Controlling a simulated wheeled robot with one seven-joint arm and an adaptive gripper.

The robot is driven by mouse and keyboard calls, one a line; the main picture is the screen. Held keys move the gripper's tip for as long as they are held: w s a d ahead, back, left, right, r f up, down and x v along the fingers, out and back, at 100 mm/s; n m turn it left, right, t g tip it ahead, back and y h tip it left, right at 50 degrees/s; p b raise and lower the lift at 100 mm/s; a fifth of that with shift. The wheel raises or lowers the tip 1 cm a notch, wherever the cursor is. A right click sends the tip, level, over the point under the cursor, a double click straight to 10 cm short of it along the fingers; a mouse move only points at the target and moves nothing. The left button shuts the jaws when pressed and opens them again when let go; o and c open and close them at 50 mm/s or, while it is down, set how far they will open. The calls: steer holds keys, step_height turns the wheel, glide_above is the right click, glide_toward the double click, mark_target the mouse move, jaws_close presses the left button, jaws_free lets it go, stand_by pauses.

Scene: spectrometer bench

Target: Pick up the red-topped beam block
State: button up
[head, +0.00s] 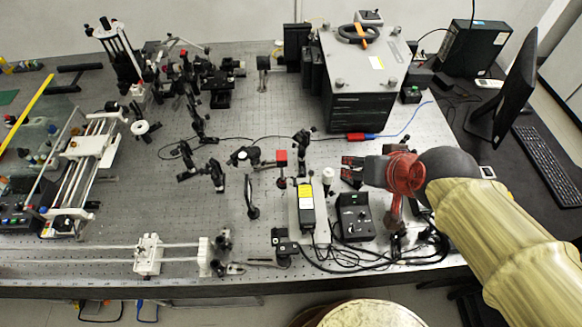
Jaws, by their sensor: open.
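The red-topped beam block (281,158) stands among the optics near the middle of the perforated bench (330,148). Its square red top faces up; its lower part is dark and hard to make out. My gripper (346,172) is to the right of the block, apart from it. Its jaws point left, they are open, and I see nothing between them. My arm comes in from the lower right.
A black-and-yellow laser unit (306,205), a white-topped post (328,175) and a black control box (354,217) stand close to my gripper. Several dark optic mounts are left of the block. A large instrument box (358,95) stands behind. Loose cables lie at the front.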

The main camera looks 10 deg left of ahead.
steer(key=t+y+p, duration=0.1)
steer(key=y+p, duration=0.1)
glide_toward(281, 159)
steer(key=w+d+r, duration=0.4)
steer(key=d, duration=0.2)
steer(key=a+f+t, duration=0.1)
steer(key=a+f, duration=0.2)
steer(key=a+f+t+h+p, duration=0.1)
steer(key=a+f, duration=0.2)
steer(key=w+a+f+t+p, duration=0.1)
steer(key=a+f, duration=0.2)
steer(key=shift+w+n+h, duration=0.1)
steer(key=shift+n+h, duration=0.2)
steer(key=shift+n, duration=0.1)
steer(key=shift+a+f+t, duration=0.15)
steer(key=shift+f+t, duration=0.15)
steer(key=shift+f, duration=0.2)
steer(key=b+x, duration=0.1)
steer(key=x, duration=0.6)
steer(key=shift+w, duration=0.3)
steer(key=shift+f, duration=0.1)
steer(key=shift+c, duration=1.2)
jaws_close()
